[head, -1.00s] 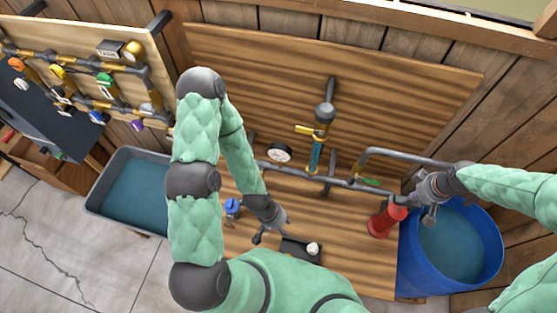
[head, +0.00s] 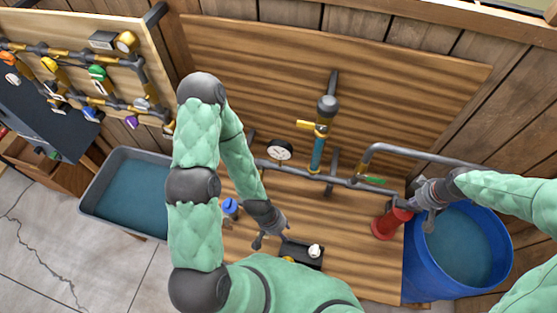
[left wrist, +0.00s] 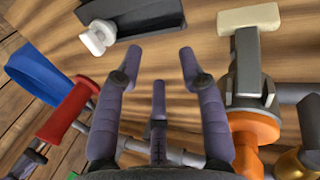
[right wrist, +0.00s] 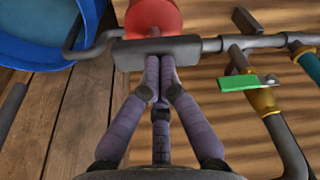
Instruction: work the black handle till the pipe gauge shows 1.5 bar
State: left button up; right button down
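A dark bar handle (right wrist: 185,51) lies across a red cylinder (right wrist: 153,15) in the right wrist view. My right gripper (right wrist: 159,60) has its fingers drawn together, tips at the bar; whether they clasp it is unclear. The red cylinder (head: 388,222) stands beside the blue barrel in the head view. My left gripper (left wrist: 160,52) is open and empty, its fingers spread above the wooden board.
A black box with a white knob (left wrist: 97,38) lies near my left gripper, and an orange-collared valve (left wrist: 252,128) is beside it. A blue barrel (head: 409,262) stands at the right and a grey water trough (head: 104,176) at the left. A green lever (right wrist: 238,84) sits on the pipe.

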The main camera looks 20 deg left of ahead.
jog(key=shift+s+f, duration=0.1)
jog(key=shift+f, duration=0.25)
jog(key=shift+w+a+p+v, duration=0.2)
jog(key=shift+p+v, duration=0.55)
jog(key=shift+v, duration=0.35)
jog(key=shift+w+a+p+v, duration=0.1)
jog(key=shift+w+p+v, duration=0.05)
jog(key=shift+p+v, duration=0.8)
jog(key=shift+w+a+p+v, duration=0.15)
jog(key=shift+p+v, duration=0.45)
jog(key=shift+v, duration=0.6)
jog(key=shift+w, duration=0.1)
